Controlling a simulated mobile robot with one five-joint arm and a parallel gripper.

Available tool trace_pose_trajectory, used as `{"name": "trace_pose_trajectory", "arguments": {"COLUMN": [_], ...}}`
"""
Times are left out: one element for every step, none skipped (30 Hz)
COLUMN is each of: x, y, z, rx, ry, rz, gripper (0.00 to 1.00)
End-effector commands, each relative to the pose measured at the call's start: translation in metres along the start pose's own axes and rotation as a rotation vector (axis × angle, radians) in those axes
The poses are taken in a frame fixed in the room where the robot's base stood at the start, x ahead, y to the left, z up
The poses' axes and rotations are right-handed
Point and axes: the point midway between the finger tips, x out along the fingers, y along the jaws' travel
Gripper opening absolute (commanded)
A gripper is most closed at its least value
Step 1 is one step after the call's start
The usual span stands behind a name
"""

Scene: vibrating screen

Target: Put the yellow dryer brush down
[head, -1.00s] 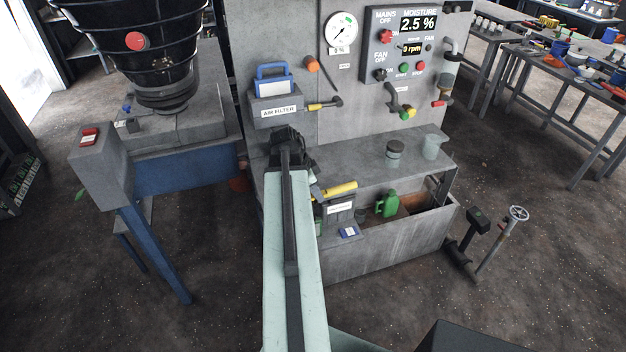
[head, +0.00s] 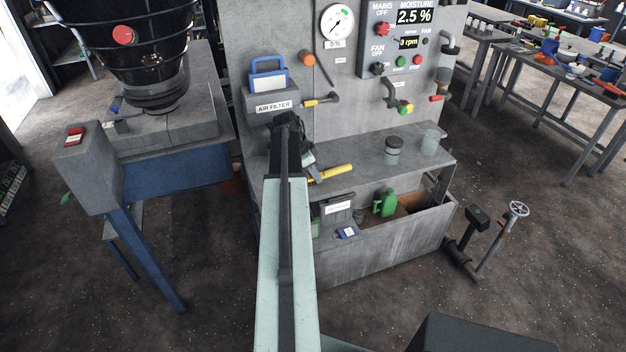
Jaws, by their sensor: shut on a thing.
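The yellow dryer brush (head: 334,172) shows as a yellow handle sticking out to the right of my gripper (head: 308,165), in front of the grey shelf of the machine. My gripper is shut on the brush, though the fingers are partly hidden by my arm. The brush's other end is hidden or too dark to make out. The handle lies nearly level, tilted up a little to the right. I cannot tell whether it touches the shelf surface.
The grey shelf (head: 365,160) carries a lidded jar (head: 392,150) and a glass beaker (head: 430,143) on its right. Below are a labelled box (head: 338,208) and a green jug (head: 385,203). The air filter housing (head: 272,103) is above my gripper.

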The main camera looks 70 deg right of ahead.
Motion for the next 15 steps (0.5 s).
{"name": "trace_pose_trajectory", "arguments": {"x": [-0.0004,-0.0016,-0.0020,-0.0021,-0.0022,-0.0015,-0.0003,0.0010,0.0024,0.0015,0.0009,0.0009,0.0009,0.0009,0.0010], "y": [-0.0001,-0.0002,-0.0003,-0.0003,-0.0003,-0.0003,-0.0003,-0.0003,-0.0003,-0.0002,-0.0002,-0.0002,-0.0002,-0.0001,-0.0001], "z": [0.0004,0.0002,0.0003,0.0003,0.0003,0.0005,0.0009,0.0015,0.0020,0.0015,0.0012,0.0010,0.0009,0.0008,0.0007], "rx": [-0.001,-0.001,-0.001,-0.001,-0.001,-0.001,-0.001,-0.001,-0.001,-0.001,-0.001,-0.001,0.000,0.000,0.000], "ry": [0.000,0.000,0.000,0.000,0.000,0.000,0.000,0.000,0.000,0.000,0.000,0.000,0.000,0.000,0.000], "rz": [0.000,0.000,-0.001,-0.001,-0.001,-0.001,0.000,0.000,0.000,0.000,0.000,0.000,0.000,0.000,0.000], "gripper": [0.00,0.00,0.00,0.00,0.00,0.00,0.00,0.00,0.00,0.30,0.39,0.47,0.47,0.47,0.47]}}
